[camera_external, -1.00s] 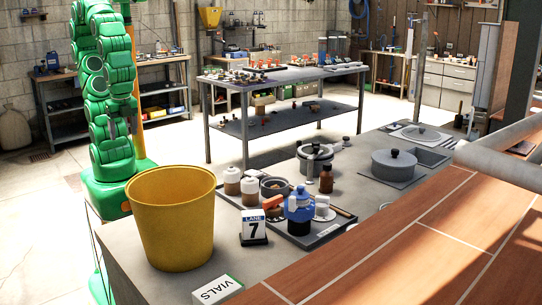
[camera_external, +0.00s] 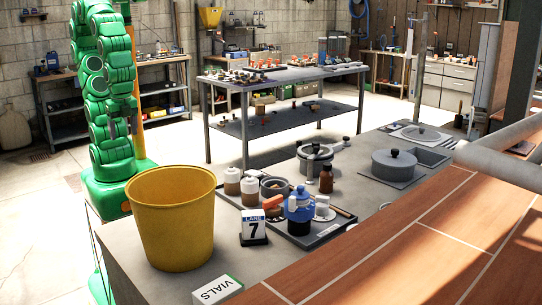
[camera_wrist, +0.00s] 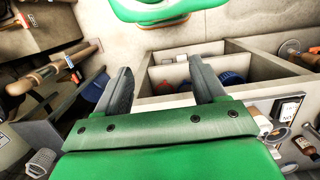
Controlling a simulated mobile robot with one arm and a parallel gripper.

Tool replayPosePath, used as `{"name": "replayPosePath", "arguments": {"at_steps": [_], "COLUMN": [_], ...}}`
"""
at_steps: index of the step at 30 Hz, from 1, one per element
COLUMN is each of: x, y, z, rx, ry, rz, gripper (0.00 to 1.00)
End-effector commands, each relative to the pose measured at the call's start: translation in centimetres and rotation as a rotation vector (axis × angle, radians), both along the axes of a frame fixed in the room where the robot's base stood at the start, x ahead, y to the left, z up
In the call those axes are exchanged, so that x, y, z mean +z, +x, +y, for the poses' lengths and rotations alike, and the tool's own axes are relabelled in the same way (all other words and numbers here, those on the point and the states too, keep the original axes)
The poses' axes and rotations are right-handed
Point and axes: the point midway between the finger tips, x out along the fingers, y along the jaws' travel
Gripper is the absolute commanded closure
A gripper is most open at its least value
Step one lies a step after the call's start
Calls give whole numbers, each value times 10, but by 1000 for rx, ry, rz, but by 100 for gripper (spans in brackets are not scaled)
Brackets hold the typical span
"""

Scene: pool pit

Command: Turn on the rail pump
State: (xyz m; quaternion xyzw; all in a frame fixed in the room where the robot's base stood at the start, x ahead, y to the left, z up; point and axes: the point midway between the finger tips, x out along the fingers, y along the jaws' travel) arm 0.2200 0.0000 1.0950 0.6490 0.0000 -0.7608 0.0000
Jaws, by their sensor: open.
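I cannot tell for sure which thing is the rail pump. In the wrist view, a pale panel at the right carries a small white switch-like plate (camera_wrist: 289,108) with dark lettering, too small to read surely. A blue-topped device (camera_external: 299,205) stands on a tray on the front counter.
The yellow bucket (camera_external: 172,222), a lane 7 sign (camera_external: 254,227) and a vials box (camera_external: 217,291) stand on the counter. Jars, a brown bottle (camera_external: 326,179) and pots (camera_external: 394,165) stand farther right. A metal table (camera_external: 280,78) stands behind. The floor between is clear.

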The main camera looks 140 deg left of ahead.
Motion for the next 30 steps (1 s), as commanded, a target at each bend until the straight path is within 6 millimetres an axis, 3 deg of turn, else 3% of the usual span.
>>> {"name": "replayPosePath", "arguments": {"at_steps": [1, 7, 13, 23, 30], "x": [0, 2, 10, 19, 22], "y": [0, 12, 48, 113, 156], "z": [0, 4, 19, 62, 106], "rx": [1, 104, 420, 1023, 1455], "ry": [0, 8, 30, 66, 81], "rz": [0, -5, -28, -54, -68], "gripper": [37, 68, 99, 100, 100]}}
